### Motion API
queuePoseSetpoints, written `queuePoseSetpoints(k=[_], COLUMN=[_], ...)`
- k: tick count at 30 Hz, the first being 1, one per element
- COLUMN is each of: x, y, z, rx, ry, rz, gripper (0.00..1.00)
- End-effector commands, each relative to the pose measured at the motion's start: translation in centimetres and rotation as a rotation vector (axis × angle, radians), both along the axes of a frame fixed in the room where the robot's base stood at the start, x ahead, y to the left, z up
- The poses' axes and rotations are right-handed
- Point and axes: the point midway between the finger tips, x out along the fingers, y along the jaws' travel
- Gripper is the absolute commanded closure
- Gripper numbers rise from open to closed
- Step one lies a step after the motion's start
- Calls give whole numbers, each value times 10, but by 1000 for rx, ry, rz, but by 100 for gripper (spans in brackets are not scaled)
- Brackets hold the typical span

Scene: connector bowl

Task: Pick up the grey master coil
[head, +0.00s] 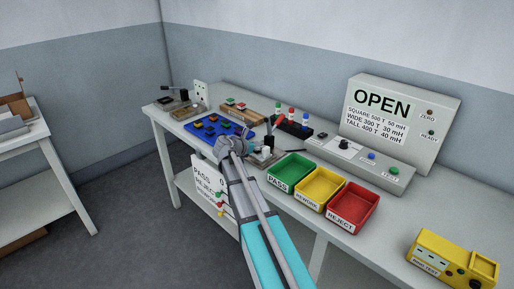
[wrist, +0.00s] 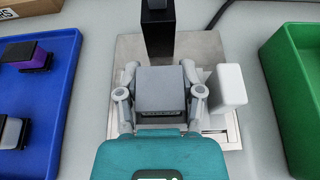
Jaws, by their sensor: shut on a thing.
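In the wrist view, a grey block-shaped coil (wrist: 163,85), which I take to be the grey master coil, sits between the two fingers of my gripper (wrist: 160,70). The fingers are shut on its left and right sides. It is over a metal fixture plate (wrist: 125,55); whether it touches the plate I cannot tell. A black post (wrist: 157,35) stands just behind it and a white block (wrist: 230,85) is close on its right. In the head view my gripper (head: 232,146) is at the bench's front edge side, beside the blue tray (head: 200,128), and the held coil cannot be made out.
The blue tray with dark coils lies left of the fixture. Green (head: 290,165), yellow (head: 320,185) and red (head: 353,204) bins stand to the right. A tester panel (head: 400,115) stands behind them.

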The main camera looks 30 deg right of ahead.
Motion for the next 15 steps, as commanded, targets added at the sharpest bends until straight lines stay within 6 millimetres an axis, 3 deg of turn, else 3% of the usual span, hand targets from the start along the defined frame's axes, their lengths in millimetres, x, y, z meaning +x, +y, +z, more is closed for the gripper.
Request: queuePoseSetpoints(k=[15], x=[0], y=[0], z=[24], rx=[0], ry=[0], rz=[0], gripper=[99])
